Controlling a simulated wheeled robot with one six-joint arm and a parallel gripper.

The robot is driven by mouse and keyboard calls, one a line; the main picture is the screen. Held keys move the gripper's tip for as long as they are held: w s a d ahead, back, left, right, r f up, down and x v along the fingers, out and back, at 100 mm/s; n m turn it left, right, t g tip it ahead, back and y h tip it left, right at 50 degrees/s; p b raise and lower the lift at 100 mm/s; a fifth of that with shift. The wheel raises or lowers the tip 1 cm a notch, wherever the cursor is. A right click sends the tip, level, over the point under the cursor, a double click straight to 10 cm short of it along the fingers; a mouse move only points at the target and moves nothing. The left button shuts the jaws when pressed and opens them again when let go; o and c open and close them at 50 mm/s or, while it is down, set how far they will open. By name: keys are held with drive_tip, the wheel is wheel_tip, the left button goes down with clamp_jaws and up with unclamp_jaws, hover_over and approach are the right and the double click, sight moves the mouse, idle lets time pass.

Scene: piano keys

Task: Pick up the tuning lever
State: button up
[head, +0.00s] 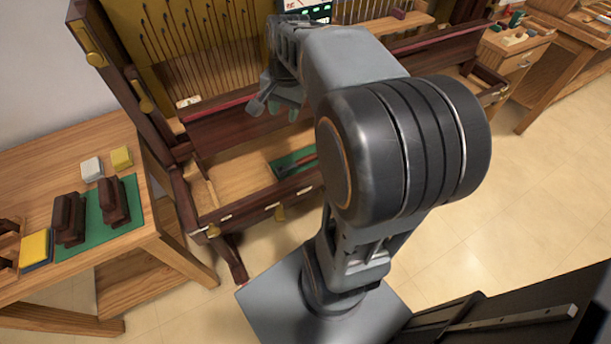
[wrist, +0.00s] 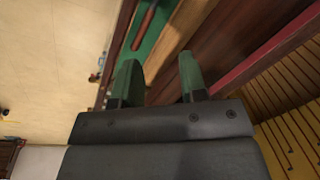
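The tuning lever (head: 297,166) lies on a green mat (head: 284,160) inside the wooden key bed of the opened piano; my arm hides its right end in the head view. In the wrist view, a reddish-brown bar on green, likely the lever's handle (wrist: 143,25), shows beyond the fingertips near the top edge. My gripper (head: 284,108) is above the piano, up and behind the lever in the head view, apart from it. In the wrist view its two green fingers (wrist: 160,62) are spread with nothing between them.
The piano's dark red-edged rail (head: 225,103) and string panel (head: 200,40) stand behind my gripper. A wooden front rail (head: 250,216) borders the key bed. A side table at left holds brown blocks (head: 70,218) on a green mat. A workbench (head: 515,45) stands at upper right.

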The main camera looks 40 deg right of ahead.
drive_tip(key=w+d+f+m+g+y+b, duration=0.1)
drive_tip(key=w+d+f+m+b, duration=0.2)
drive_tip(key=d+f+m+b, duration=0.85)
drive_tip(key=n, duration=0.4)
hover_over(306, 157)
drive_tip(key=shift+y, duration=0.3)
drive_tip(key=f, duration=0.7)
drive_tip(key=d+f, duration=0.1)
drive_tip(key=f, duration=0.3)
drive_tip(key=shift+s+p, duration=0.3)
drive_tip(key=shift+p, duration=0.1)
drive_tip(key=shift+w+a+f+b, duration=0.1)
drive_tip(key=shift+a+f+b, duration=0.2)
drive_tip(key=shift+f, duration=0.65)
drive_tip(key=shift+w+a+f+b, duration=0.1)
drive_tip(key=shift+f+b, duration=0.25)
drive_tip(key=shift+f, duration=0.65)
drive_tip(key=shift+a+f+b, duration=0.2)
drive_tip(key=shift+f+b, duration=0.15)
drive_tip(key=shift+f, duration=0.6)
drive_tip(key=shift+r, duration=0.1)
clamp_jaws()
